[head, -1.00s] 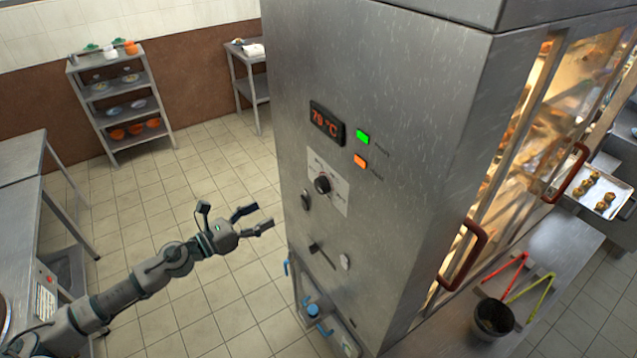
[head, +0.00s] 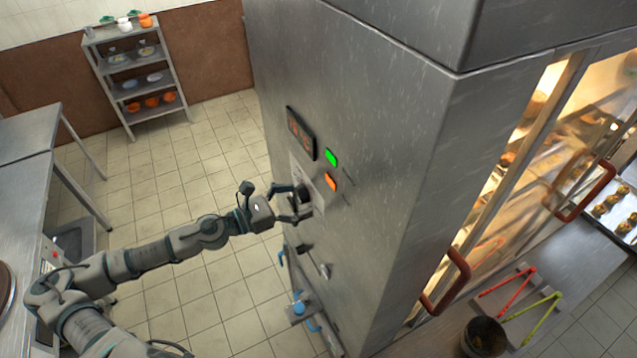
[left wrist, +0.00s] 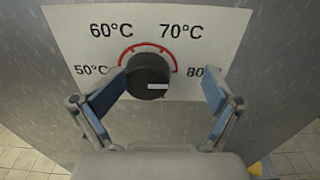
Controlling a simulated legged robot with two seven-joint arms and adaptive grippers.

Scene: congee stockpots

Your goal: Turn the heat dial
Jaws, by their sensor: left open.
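The heat dial (left wrist: 148,77) is a black round knob with a white pointer mark, on a white plate (left wrist: 215,27) marked 50 to 80°C with a red arc. In the left wrist view its mark points right, towards 80°C. In the head view the dial (head: 303,194) is partly hidden by my left gripper (head: 299,203). My left gripper is open, its blue-padded fingers on either side of the dial in the left wrist view (left wrist: 165,87). The left finger looks very close to the dial; contact is unclear. The right finger stands apart from it. My right gripper is not in view.
The dial is on a tall steel cabinet (head: 385,150) with a display (head: 301,132), a green light (head: 331,157) and an orange light (head: 331,181). Steel counters (head: 25,150) stand at left. Tongs (head: 508,290) and a dark pot (head: 484,337) are at lower right.

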